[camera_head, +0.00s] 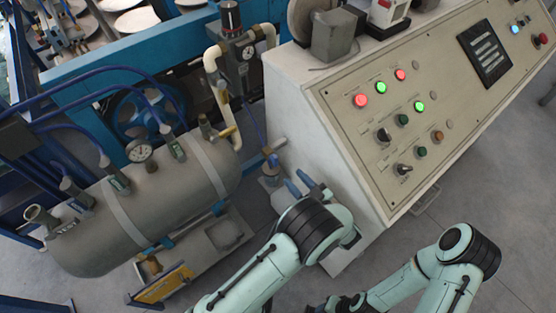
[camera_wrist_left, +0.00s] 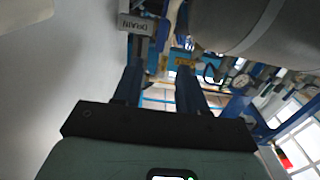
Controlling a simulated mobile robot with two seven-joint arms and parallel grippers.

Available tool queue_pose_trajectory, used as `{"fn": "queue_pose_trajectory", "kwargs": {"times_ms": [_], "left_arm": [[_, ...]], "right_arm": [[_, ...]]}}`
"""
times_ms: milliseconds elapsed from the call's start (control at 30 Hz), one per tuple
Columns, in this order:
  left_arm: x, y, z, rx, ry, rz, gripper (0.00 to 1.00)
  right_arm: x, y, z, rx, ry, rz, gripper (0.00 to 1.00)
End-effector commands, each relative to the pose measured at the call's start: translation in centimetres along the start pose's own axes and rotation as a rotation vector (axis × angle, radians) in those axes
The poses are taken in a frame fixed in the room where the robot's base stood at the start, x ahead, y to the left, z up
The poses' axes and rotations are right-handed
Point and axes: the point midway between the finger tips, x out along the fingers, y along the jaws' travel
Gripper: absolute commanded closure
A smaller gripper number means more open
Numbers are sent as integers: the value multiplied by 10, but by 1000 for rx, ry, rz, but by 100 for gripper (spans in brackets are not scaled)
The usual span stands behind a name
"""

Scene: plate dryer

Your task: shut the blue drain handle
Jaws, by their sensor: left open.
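The blue drain handle (camera_head: 270,160) shows small in the head view, on the pipe fitting at the right end of the grey tank. My left gripper (camera_head: 303,186) is just right of and below it, open, its two blue fingers apart and empty. In the left wrist view the left gripper (camera_wrist_left: 160,72) points towards a grey plate marked DRAIN (camera_wrist_left: 135,24). A narrow blue part (camera_wrist_left: 181,24) stands right of that plate; I cannot tell whether it is the handle. My right gripper (camera_head: 342,303) is a dark shape at the bottom edge, its fingers unclear.
The grey tank (camera_head: 125,205) with a gauge (camera_head: 139,151) lies at left. The beige control console (camera_head: 330,140) rises close beside my left gripper. A thin blue hose (camera_head: 254,128) hangs above the fitting. Grey floor (camera_head: 480,215) is open at lower right.

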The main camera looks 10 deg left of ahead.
Motion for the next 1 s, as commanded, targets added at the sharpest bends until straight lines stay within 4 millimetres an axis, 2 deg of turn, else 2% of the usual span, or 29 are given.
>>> {"fn": "queue_pose_trajectory", "kwargs": {"times_ms": [33,200,400,600,833,867,900,967,1000], "left_arm": [[13,-1,-2,0,2,-3,58],[49,0,-2,0,1,-3,58],[77,0,-1,0,0,1,58],[88,0,0,1,-1,1,58],[88,0,0,1,-1,2,58],[88,0,0,1,-1,2,62],[88,0,0,1,-1,2,75],[88,0,0,1,-1,2,94],[88,0,0,1,-1,2,100]], "right_arm": [[-4,-2,-1,-1,2,-1,60],[-10,-4,-2,-2,4,-2,60],[-14,-6,-3,-3,7,-3,60],[-16,-7,-4,-3,7,-3,60],[-15,-7,-4,-3,7,-3,60],[-15,-7,-4,-3,7,-3,60],[-15,-7,-4,-3,7,-3,60],[-15,-7,-4,-3,7,-3,60],[-15,-7,-4,-3,7,-3,60]]}}
